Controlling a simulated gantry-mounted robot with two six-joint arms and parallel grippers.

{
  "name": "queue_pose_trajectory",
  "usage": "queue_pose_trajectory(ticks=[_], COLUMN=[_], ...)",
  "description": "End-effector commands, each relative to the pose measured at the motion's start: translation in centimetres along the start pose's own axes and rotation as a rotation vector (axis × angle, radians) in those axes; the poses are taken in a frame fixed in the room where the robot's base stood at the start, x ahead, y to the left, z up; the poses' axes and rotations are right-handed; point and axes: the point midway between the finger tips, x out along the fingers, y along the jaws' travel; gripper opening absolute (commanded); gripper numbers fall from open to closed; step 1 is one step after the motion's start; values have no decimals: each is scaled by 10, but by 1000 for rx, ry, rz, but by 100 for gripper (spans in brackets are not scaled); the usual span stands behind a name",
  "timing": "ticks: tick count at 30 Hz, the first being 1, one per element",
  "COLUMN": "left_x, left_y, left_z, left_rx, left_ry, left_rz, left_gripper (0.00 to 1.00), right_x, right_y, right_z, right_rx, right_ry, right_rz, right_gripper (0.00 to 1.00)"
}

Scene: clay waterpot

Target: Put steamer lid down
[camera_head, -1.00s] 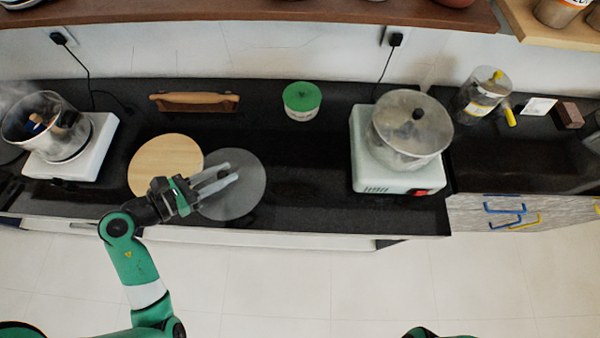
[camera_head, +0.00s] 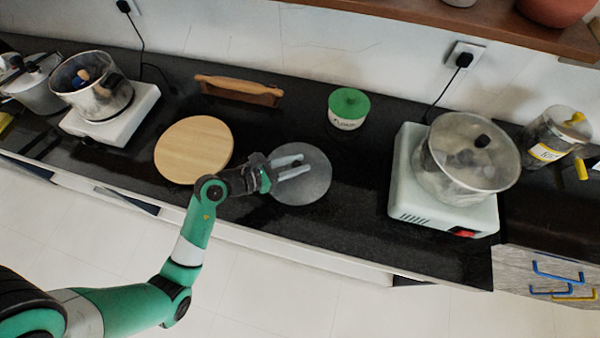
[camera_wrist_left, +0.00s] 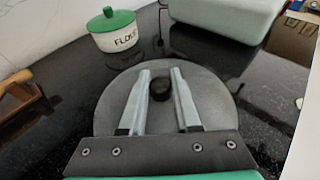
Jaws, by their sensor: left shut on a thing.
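The steamer lid (camera_head: 312,181) is a grey translucent disc at the black counter, right of the round wooden board. It also shows in the left wrist view (camera_wrist_left: 216,103). My left gripper (camera_head: 292,167) is over the lid. In the left wrist view its two fingers (camera_wrist_left: 160,84) are on either side of the dark knob (camera_wrist_left: 161,89), shut on it. The lid looks roughly level and low. I cannot tell whether its underside touches the counter. My right gripper is not in view.
A round wooden board (camera_head: 193,150) lies left of the lid. A green-lidded flour jar (camera_head: 347,109) and a wooden rack (camera_head: 238,90) stand behind. Bare counter (camera_head: 362,205) lies between lid and cooker.

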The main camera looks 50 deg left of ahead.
Motion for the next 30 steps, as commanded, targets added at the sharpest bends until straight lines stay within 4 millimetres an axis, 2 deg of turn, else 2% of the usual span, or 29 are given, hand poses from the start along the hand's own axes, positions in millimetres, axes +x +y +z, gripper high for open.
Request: queue_pose_trajectory(ticks=[5, 12, 23, 24, 28, 30], left_x=[5, 24, 23, 23, 23, 23], left_y=[0, -1, -1, -1, -1, -1], left_z=[-2, -37, -37, -38, -37, -37], left_rx=[1, 0, 0, 0, 0, 0], left_ry=[-2, -1, -1, 0, 0, 0], left_rz=[0, 1, 1, 1, 1, 1], left_gripper=[0, 0, 0, 36, 60, 61], right_x=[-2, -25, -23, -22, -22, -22], right_y=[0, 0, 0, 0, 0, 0], right_z=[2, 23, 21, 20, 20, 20], right_rx=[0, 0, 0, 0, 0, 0], right_ry=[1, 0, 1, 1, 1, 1], right_rz=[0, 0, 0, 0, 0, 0], right_gripper=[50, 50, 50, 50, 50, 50])
